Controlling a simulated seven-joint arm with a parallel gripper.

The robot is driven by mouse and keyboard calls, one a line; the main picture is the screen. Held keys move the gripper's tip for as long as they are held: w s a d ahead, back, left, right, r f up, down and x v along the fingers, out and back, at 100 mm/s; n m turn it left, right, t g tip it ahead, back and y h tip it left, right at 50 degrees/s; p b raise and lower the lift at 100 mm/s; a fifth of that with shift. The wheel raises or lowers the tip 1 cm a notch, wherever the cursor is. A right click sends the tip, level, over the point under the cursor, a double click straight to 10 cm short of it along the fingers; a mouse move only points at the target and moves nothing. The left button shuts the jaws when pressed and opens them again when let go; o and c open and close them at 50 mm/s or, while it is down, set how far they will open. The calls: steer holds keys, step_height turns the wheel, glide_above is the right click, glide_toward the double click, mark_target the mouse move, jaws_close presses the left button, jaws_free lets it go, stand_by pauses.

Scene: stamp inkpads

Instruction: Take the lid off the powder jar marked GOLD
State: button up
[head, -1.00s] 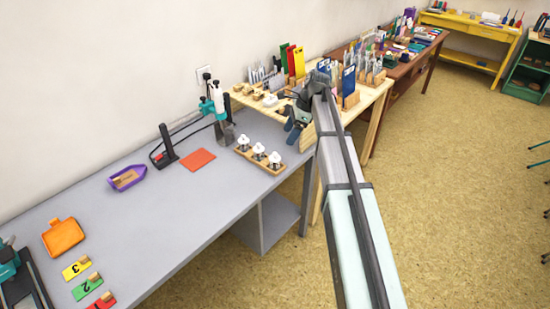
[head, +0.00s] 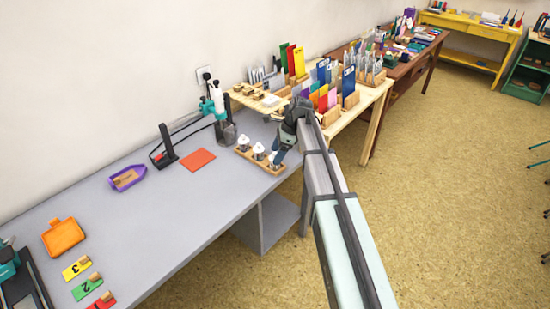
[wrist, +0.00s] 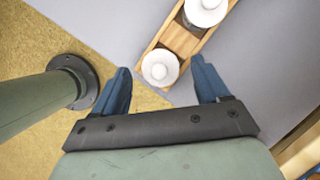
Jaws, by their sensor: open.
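Three small jars with white lids stand in a row in a wooden rack on the grey desk. In the head view the left jar (head: 243,141) and the middle jar (head: 258,151) show; the right one (head: 273,158) is partly behind my gripper (head: 278,153). In the wrist view my gripper (wrist: 160,78) is open, its blue fingers on either side of the end jar's white lid (wrist: 160,68). I cannot tell whether they touch it. A second jar (wrist: 204,10) shows at the top edge. No GOLD marking is readable.
The wooden rack (head: 262,165) sits near the desk's (head: 190,210) right edge. A teal and white tool stand (head: 218,105) is behind it. An orange-red mat (head: 198,160) lies to its left. A pale wooden table with card racks (head: 347,108) stands beyond.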

steer(key=shift+f, duration=0.15)
steer(key=c, duration=1.1)
